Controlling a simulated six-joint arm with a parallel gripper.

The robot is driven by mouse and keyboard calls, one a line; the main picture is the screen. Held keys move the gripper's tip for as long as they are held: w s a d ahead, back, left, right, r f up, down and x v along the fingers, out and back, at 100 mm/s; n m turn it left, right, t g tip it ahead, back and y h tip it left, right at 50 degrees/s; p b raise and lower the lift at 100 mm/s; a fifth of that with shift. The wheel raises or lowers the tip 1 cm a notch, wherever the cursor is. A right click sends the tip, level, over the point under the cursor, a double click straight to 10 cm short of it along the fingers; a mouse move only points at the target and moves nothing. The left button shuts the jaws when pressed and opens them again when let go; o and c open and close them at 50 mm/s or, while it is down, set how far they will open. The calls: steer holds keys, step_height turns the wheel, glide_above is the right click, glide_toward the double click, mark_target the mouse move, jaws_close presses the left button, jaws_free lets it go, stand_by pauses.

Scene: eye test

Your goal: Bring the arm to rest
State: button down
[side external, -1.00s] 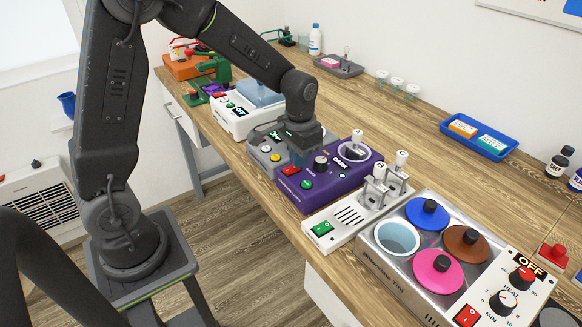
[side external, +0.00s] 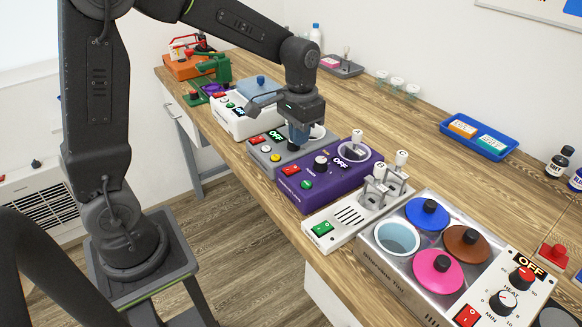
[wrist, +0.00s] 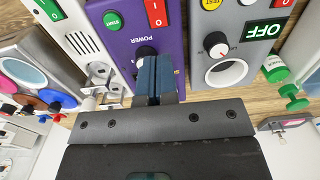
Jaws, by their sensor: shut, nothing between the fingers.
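My gripper (side external: 298,145) is shut and empty, its blue fingers pointing down over the grey device (side external: 257,148). In the wrist view the closed fingers (wrist: 156,75) lie in front of the purple device (wrist: 125,32), with the grey device (wrist: 212,75) to their right. I cannot tell whether the fingertips touch anything. The purple device (side external: 320,190) stands just right of the gripper in the side view. Its display and the grey one's both read OFF.
A white device with a blue lid (side external: 240,118) stands behind. Toward the front are a white unit with levers (side external: 345,215) and a steel warmer with coloured lids (side external: 375,250). A blue tray (side external: 452,122) lies at the right. The wooden bench (side external: 400,130) has bare room along the middle.

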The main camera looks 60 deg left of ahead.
steer(key=shift+r, duration=0.35)
steer(key=shift+s+d+r, duration=0.1)
steer(key=shift+s+r, duration=0.1)
steer(key=shift+r, duration=0.05)
steer(key=s+d+r+t, duration=0.2)
steer(key=s+r, duration=0.1)
steer(key=s, duration=0.6)
steer(key=s+d+r+t, duration=0.2)
steer(key=s+r+t, duration=0.1)
steer(key=s, duration=0.5)
steer(key=shift+s+r+t, duration=0.3)
steer(key=shift+s+r, duration=0.05)
steer(key=shift+r, duration=0.35)
steer(key=shift+d, duration=0.1)
